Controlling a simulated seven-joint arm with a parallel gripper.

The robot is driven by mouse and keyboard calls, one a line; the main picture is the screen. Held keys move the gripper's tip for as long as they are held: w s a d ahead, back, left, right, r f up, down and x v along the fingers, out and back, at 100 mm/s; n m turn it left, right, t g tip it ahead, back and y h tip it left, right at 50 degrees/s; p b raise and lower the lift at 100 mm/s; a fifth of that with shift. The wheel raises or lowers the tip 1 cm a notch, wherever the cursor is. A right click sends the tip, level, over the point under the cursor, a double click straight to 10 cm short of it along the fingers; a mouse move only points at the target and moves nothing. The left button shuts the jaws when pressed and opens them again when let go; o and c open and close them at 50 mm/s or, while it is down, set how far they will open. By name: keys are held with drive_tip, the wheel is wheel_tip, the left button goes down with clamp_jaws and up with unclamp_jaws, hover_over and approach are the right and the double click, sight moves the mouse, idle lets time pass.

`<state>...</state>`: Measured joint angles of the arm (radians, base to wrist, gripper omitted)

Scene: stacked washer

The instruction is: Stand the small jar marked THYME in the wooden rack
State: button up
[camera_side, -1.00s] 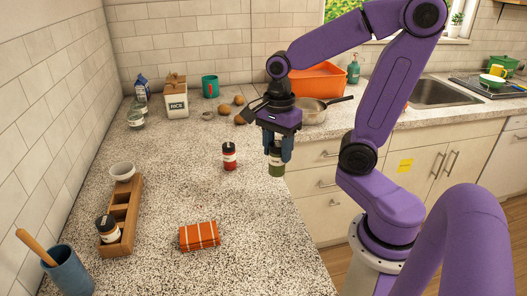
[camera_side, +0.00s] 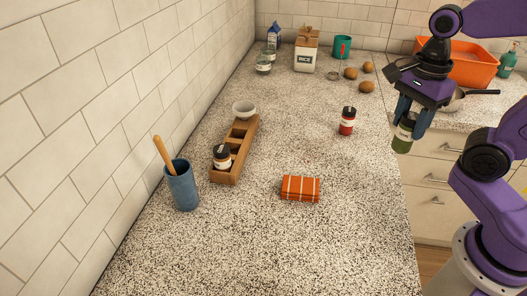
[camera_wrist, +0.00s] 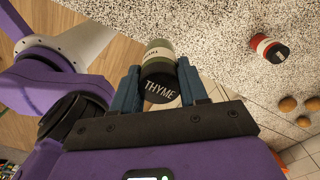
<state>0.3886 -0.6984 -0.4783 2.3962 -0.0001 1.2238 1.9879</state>
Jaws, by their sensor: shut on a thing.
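The THYME jar, green with a black lid, is held in my gripper (camera_side: 408,112). In the wrist view the jar (camera_wrist: 160,72) shows the word THYME on its lid, between the two blue fingers of my gripper (camera_wrist: 158,88). In the side view the jar (camera_side: 402,138) hangs at the right edge of the counter, tilted a little. The wooden rack (camera_side: 232,172) lies on the counter at left. The middle of the rack looks empty.
A red jar (camera_side: 347,122) stands between my gripper and the rack. A folded orange striped cloth (camera_side: 300,188) lies in front, and a blue crock (camera_side: 182,187) with a wooden handle is left of the rack. A rice canister (camera_side: 306,52) and several brown round items are behind.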

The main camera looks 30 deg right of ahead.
drive_tip(key=w+a+r, duration=0.2)
drive_tip(key=w+a, duration=0.7)
hover_over(237, 145)
drive_tip(key=s+a, duration=0.1)
drive_tip(key=a, duration=0.1)
wheel_tip(237, 145, down, 12)
drive_tip(key=shift+a+f, duration=0.15)
drive_tip(key=shift+f, duration=1.4)
drive_tip(key=shift+f, duration=0.15)
drive_tip(key=o, duration=1.1)
